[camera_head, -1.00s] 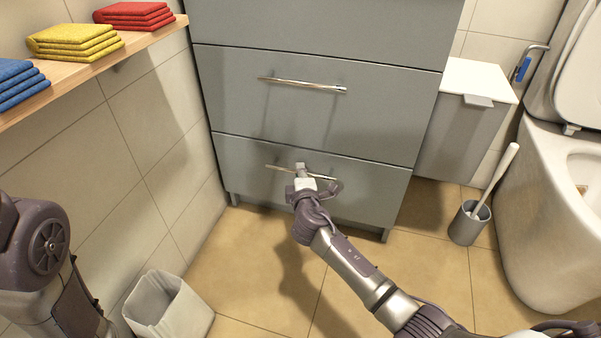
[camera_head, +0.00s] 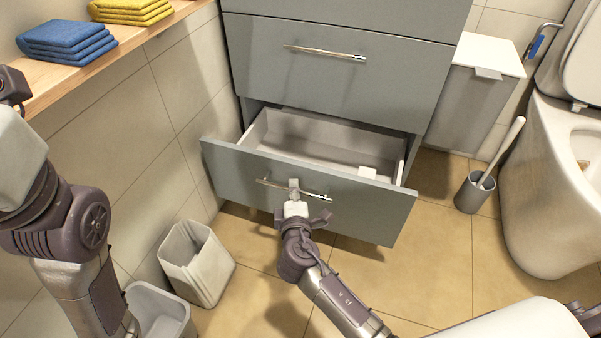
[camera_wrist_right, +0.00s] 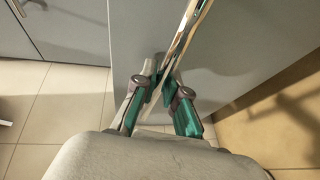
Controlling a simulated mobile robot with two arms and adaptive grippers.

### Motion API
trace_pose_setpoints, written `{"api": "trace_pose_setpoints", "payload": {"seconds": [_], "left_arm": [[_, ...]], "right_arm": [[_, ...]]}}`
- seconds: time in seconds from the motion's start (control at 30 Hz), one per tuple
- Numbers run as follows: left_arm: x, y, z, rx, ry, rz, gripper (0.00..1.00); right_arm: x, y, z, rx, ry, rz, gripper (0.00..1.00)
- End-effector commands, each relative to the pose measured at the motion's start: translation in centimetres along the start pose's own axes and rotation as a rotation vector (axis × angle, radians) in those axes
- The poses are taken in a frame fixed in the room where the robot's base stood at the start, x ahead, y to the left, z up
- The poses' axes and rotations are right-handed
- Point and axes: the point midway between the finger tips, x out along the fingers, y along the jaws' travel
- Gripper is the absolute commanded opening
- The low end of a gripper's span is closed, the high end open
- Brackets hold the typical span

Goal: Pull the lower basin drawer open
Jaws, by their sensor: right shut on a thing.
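The lower basin drawer (camera_head: 300,190) is a grey-blue drawer, pulled well out of the cabinet in the head view. Its inside (camera_head: 320,142) shows, with a small white item (camera_head: 367,173) near the front right. My right gripper (camera_head: 294,188) is shut on the chrome bar handle (camera_head: 318,195) near its middle. In the right wrist view, the fingers (camera_wrist_right: 163,88) close around the handle (camera_wrist_right: 190,32), which runs diagonally. My left arm shows at the left edge of the head view; I cannot make out its fingertips.
The upper drawer (camera_head: 300,75) is closed. A light bin (camera_head: 197,265) and a second bin (camera_head: 160,310) stand left on the floor. A toilet brush holder (camera_head: 474,194) and toilet (camera_head: 560,190) are right. A wooden shelf (camera_head: 130,48) holds folded towels.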

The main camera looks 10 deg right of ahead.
Motion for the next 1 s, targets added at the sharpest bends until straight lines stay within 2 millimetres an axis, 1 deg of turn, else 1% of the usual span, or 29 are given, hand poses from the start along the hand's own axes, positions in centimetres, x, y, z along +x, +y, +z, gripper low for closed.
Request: {"api": "trace_pose_setpoints", "payload": {"seconds": [0.03,0.1,0.23,0.67,0.7,0.77,0.8,0.83,1.0], "left_arm": [[0.0,0.0,0.0,0.000,0.000,0.000,0.40],[0.0,0.0,0.0,-0.001,0.000,0.000,0.40],[0.0,0.0,0.0,-0.001,0.000,0.000,0.40],[-0.1,0.0,0.1,-0.002,-0.004,-0.001,0.40],[-0.1,0.0,0.1,-0.002,-0.004,-0.001,0.40],[-0.1,0.0,0.1,-0.002,-0.005,-0.001,0.40],[-0.1,0.0,0.1,-0.002,-0.005,-0.001,0.40],[-0.1,0.0,0.1,-0.002,-0.005,-0.001,0.40],[-0.1,0.0,0.2,-0.002,-0.006,-0.001,0.40]], "right_arm": [[-0.6,-0.2,-0.2,0.001,0.000,-0.003,0.00],[-1.2,-0.3,-0.4,0.000,0.000,-0.002,0.00],[-1.8,-0.5,-0.7,0.000,-0.001,-0.001,0.00],[-2.0,-0.5,-0.8,0.000,-0.001,-0.001,0.00],[-2.0,-0.5,-0.8,0.000,-0.001,-0.001,0.17],[-2.0,-0.5,-0.8,0.000,0.000,0.000,0.27],[-2.0,-0.5,-0.8,0.000,0.000,0.000,0.34],[-2.0,-0.5,-0.8,0.000,0.000,0.000,0.37],[-2.0,-0.5,-0.8,0.000,0.000,0.000,0.37]]}}
